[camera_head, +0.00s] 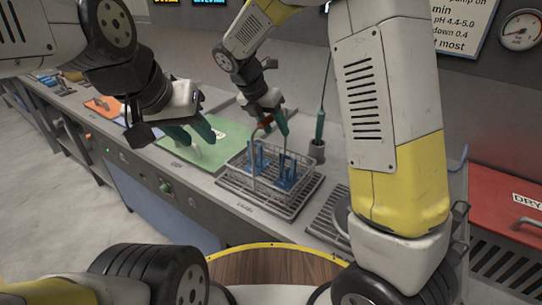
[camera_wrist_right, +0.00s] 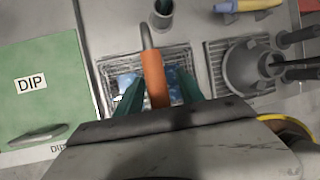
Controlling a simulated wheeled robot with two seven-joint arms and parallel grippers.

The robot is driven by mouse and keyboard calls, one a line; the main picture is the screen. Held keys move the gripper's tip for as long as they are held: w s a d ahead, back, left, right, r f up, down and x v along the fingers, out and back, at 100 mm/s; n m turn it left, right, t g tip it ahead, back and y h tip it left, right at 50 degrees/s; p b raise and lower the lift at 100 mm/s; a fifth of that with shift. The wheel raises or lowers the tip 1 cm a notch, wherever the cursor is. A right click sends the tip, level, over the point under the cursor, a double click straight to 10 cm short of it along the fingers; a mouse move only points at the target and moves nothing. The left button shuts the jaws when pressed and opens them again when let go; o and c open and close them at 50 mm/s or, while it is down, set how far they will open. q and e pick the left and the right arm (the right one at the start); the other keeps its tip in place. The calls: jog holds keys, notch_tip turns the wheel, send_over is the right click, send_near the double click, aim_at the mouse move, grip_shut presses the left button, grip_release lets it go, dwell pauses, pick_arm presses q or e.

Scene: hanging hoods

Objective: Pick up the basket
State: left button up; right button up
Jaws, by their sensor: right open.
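The wire basket (camera_head: 268,193) stands on a slatted drain area of the counter, with blue pieces inside. Its tall handle rises to an orange grip (camera_head: 265,122). My right gripper (camera_head: 271,117) is above the basket, its green fingers open around the handle's top. In the right wrist view the orange grip (camera_wrist_right: 154,78) lies between the spread fingers (camera_wrist_right: 161,90), with the basket (camera_wrist_right: 112,72) below, partly hidden by the fingers. My left gripper (camera_head: 192,135) hangs open and empty over the green lid, left of the basket.
The green DIP lid (camera_head: 205,150) with a handle lies left of the basket. An orange lid (camera_head: 102,106) is further left. A grey holder with a green-handled tool (camera_head: 319,128) stands behind right. A red DRY lid (camera_head: 505,205) is at the right, beyond another slatted area.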

grip_shut()
jog(key=shift+r, duration=0.1)
dwell(1.2)
